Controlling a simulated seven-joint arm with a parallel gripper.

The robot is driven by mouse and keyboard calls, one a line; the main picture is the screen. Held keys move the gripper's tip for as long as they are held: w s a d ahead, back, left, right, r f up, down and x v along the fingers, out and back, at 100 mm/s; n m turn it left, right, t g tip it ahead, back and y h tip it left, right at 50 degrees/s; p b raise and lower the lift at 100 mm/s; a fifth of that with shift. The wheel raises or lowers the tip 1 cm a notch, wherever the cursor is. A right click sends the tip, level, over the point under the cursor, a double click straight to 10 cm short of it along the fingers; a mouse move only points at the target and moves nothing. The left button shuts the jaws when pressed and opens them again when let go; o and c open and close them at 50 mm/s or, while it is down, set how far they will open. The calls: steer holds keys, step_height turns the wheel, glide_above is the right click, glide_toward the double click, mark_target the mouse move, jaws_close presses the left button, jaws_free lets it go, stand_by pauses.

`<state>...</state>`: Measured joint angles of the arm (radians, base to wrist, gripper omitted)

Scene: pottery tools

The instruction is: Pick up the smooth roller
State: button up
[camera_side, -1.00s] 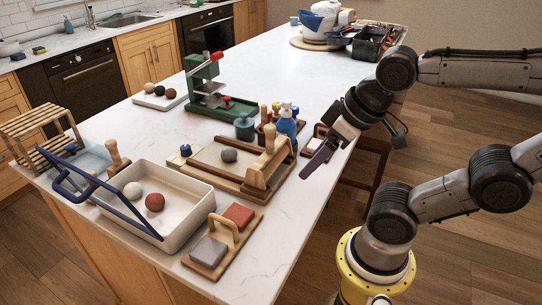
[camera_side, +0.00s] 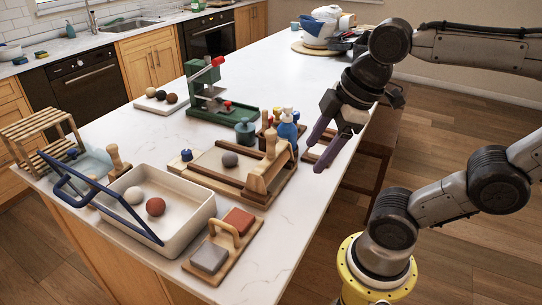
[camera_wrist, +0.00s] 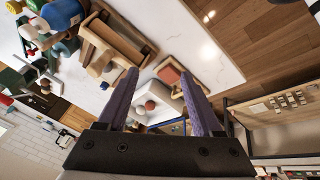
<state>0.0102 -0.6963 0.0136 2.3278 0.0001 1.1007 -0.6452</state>
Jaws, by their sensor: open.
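My gripper (camera_side: 316,158) hangs open and empty above the right edge of the worktop, with its purple fingers pointing down. In the wrist view the two fingers of my gripper (camera_wrist: 160,76) are spread apart with nothing held. A light wooden piece with an upright knob (camera_side: 270,148) sits across the board's right end. It looks like a roller or its carriage, but I cannot tell which. No other roller is clearly seen. A small tray (camera_side: 314,152) is partly hidden behind my fingers.
A cream tray (camera_side: 190,220) holds two clay balls. A wooden tray (camera_side: 245,238) carries a red and a grey block. Blue bottles (camera_side: 287,128) and a green press (camera_side: 213,90) stand behind the board. The far middle of the worktop (camera_side: 290,65) is clear.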

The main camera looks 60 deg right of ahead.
steer(key=w+d+r+n+g, duration=0.2)
steer(key=w+r+n, duration=0.3)
steer(key=n, duration=0.1)
steer(key=n+g, duration=0.3)
glide_toward(271, 132)
step_height(271, 132, down, 7)
steer(key=shift+s+f, duration=0.15)
steer(key=shift+d+f, duration=0.15)
steer(key=shift+f, duration=2.9)
jaws_close()
steer(key=shift+r, duration=0.1)
